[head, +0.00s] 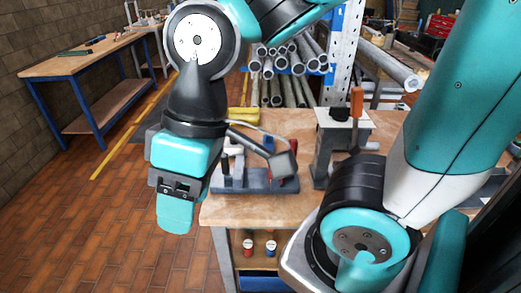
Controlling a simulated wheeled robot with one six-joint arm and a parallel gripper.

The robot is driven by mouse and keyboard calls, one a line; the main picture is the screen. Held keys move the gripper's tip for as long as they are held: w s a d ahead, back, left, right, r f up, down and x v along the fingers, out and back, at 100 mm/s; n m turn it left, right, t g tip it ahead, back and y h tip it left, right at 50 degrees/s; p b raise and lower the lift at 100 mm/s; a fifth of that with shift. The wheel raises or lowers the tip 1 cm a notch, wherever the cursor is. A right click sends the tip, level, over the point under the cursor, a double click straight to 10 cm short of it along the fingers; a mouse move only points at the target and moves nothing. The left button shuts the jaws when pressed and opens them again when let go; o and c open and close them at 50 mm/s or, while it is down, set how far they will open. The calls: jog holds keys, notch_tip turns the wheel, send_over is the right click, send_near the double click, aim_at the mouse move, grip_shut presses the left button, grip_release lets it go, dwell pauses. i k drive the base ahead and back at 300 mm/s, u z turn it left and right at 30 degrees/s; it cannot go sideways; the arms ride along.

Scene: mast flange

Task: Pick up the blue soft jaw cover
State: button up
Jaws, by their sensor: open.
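My gripper (176,208) hangs at the end of my teal and black arm, left of the workbench (221,211) and in front of its left edge. Its jaws are open, and I see nothing held between them. My arm hides part of that area.
A vise-like tool (341,135) with an orange handle stands right of the holder. Metal pipes (290,60) lie on a rack behind. Small spools (259,247) sit on the shelf below. A second bench (85,64) stands far left. Brick floor at left is clear.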

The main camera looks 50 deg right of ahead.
aim_at(268, 140)
jog(key=z, duration=0.2)
jog(key=k, duration=0.3)
jog(key=u, duration=0.65)
jog(key=i, duration=0.7)
jog(key=z, duration=0.8)
jog(key=i, duration=0.5)
jog(key=z, duration=0.45)
